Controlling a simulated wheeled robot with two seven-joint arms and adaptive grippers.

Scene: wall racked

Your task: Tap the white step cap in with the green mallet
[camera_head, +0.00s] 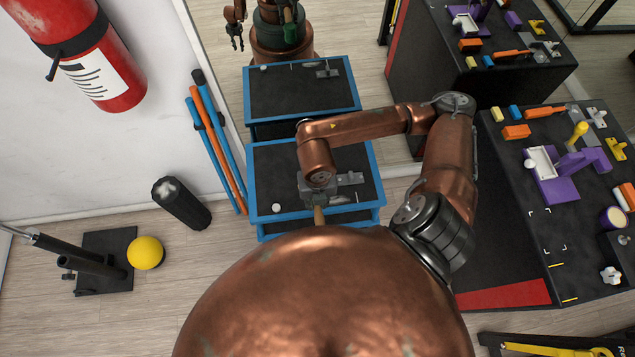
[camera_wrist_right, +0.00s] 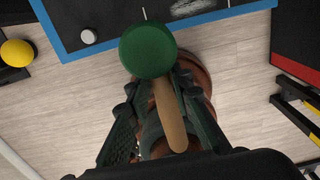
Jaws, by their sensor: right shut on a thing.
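The white step cap (camera_head: 276,208) is a small round disc near the front left corner of a black step with a blue rim (camera_head: 250,180). It also shows in the right wrist view (camera_wrist_right: 88,36), left of the mallet head. Whether it stands proud of the surface is too small to tell. The green mallet (camera_wrist_right: 148,52) has a round green head and a wooden handle. My right gripper (camera_wrist_right: 160,88) is shut on the handle. In the head view my right gripper (camera_head: 318,194) is over the step, right of the cap, and the mallet head is hidden. My left gripper is not directly in view.
A mirror behind the step (camera_head: 305,90) reflects it and my body. A bench (camera_head: 510,240) with tools and a purple fixture stands at right. Blue and orange poles, a black roller (camera_head: 181,203) and a yellow ball (camera_head: 146,253) are at left.

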